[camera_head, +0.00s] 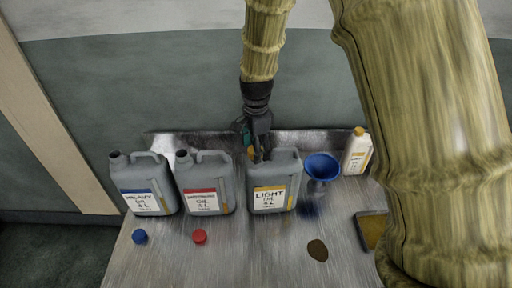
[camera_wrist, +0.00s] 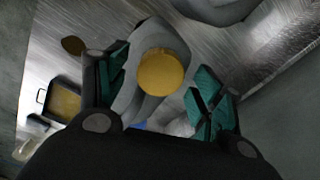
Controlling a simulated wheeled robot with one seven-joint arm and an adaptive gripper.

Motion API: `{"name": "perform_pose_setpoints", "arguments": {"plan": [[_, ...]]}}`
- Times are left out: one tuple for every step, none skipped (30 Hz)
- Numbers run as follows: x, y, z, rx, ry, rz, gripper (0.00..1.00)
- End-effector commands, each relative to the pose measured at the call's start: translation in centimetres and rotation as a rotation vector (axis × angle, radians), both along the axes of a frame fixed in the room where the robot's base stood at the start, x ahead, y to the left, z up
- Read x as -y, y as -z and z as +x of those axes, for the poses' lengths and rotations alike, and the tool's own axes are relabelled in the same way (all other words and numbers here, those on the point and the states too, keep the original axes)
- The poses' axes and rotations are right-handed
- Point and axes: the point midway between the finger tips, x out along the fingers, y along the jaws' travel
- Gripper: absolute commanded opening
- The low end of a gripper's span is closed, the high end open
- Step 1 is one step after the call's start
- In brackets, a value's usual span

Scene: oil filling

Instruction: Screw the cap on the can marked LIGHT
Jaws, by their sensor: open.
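The can marked LIGHT (camera_head: 271,188) is grey with a yellow-banded label and stands upright on the metal table, rightmost of three similar cans. In the wrist view, a round yellow cap (camera_wrist: 162,72) sits at the top of the grey can (camera_wrist: 140,45). My gripper's teal-padded fingers (camera_wrist: 160,88) are open, one on each side of the cap, with gaps showing. How tightly the cap sits cannot be told. The cap is not clearly visible in the head view.
A blue-labelled can (camera_head: 147,190) and red-labelled can (camera_head: 205,188) stand left, uncapped. Blue (camera_head: 139,237) and red (camera_head: 199,237) caps lie in front. A blue funnel (camera_head: 321,168), white bottle (camera_head: 357,152), brown patch (camera_head: 317,250) and yellow-bottomed tray (camera_head: 371,231) are right.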

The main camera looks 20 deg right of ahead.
Motion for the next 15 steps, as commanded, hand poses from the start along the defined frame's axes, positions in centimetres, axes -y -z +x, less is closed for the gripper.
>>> {"name": "perform_pose_setpoints", "arguments": {"plan": [[0.0,-0.4,0.0,0.002,0.000,-0.001,0.67],[0.0,-0.7,0.1,0.002,0.000,-0.001,0.67],[0.0,-1.1,0.1,0.003,0.000,-0.001,0.67],[0.0,-1.4,0.1,0.004,0.000,-0.001,0.67],[0.0,-1.9,0.1,0.004,0.000,-0.001,0.67],[0.0,-2.5,0.1,0.003,-0.001,-0.001,0.67],[0.0,-3.0,0.1,0.004,-0.001,-0.001,0.67],[0.0,-3.6,0.1,0.005,-0.001,-0.001,0.67],[0.0,-4.3,0.1,0.004,-0.001,-0.001,0.67],[0.0,-4.9,0.1,0.005,-0.001,0.000,0.67],[0.0,-5.4,0.1,0.005,-0.001,0.000,0.67],[0.0,-6.2,0.0,0.003,-0.001,-0.001,0.67],[0.0,-6.7,0.1,0.005,-0.001,0.000,0.67],[0.0,-7.3,0.1,0.004,-0.001,-0.001,0.67],[0.0,-7.9,0.0,0.003,-0.001,-0.001,0.67]]}}
